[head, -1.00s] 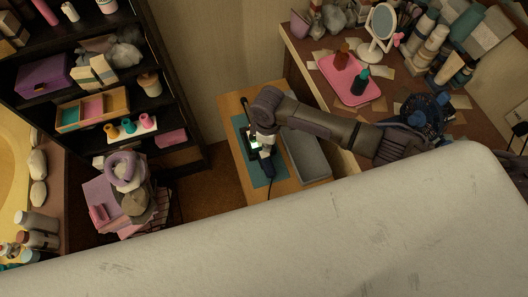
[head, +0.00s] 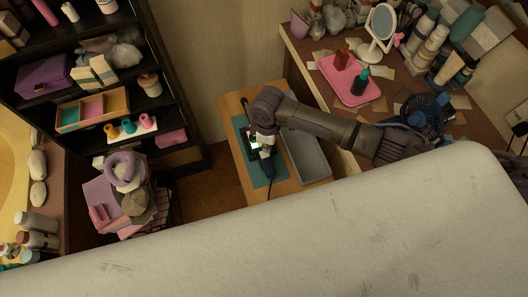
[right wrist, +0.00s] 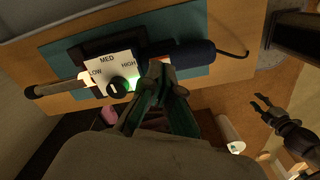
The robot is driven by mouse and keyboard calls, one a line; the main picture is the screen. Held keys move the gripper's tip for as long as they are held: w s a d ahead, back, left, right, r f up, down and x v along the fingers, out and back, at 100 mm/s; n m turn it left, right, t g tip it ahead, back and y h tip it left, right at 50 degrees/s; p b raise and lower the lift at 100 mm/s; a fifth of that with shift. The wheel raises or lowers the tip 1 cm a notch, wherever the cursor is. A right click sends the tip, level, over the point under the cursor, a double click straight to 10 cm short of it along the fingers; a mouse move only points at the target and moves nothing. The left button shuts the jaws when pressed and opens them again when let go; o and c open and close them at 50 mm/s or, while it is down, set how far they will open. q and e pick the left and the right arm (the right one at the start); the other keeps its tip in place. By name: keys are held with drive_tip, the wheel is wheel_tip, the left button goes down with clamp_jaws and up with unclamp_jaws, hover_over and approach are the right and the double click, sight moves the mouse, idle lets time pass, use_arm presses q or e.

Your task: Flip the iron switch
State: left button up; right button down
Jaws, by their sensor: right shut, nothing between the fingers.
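The iron is a curling-iron-like tool with a dark blue handle (right wrist: 188,56), a metal rod (right wrist: 58,88) and a white dial plate (right wrist: 111,66) marked LOW, MED and HIGH. A dark round knob (right wrist: 121,87) sits on the plate with a green glow beside it. In the head view the iron's handle (head: 267,163) lies on a teal mat (head: 262,180). My right gripper (right wrist: 160,72) is shut and empty, its tips beside the HIGH side of the plate; contact is unclear. My left gripper (right wrist: 263,107) shows at the right of the wrist view, its fingers apart.
The mat lies on a small wooden table (head: 232,106) with a grey tray (head: 308,157) beside the iron. A dark shelf (head: 192,160) stands left, near a pink stack (head: 102,192). A brown counter (head: 303,53) holding a pink tray (head: 372,94) is at right.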

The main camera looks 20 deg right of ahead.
drive_tip(key=shift+f+b, duration=0.7)
drive_tip(key=shift+f, duration=0.55)
idle(0.4)
drive_tip(key=shift+s+r, duration=0.1)
drive_tip(key=shift+r, duration=0.05)
wheel_tip(320, 180, up, 7)
drive_tip(key=p, duration=0.8)
idle(0.5)
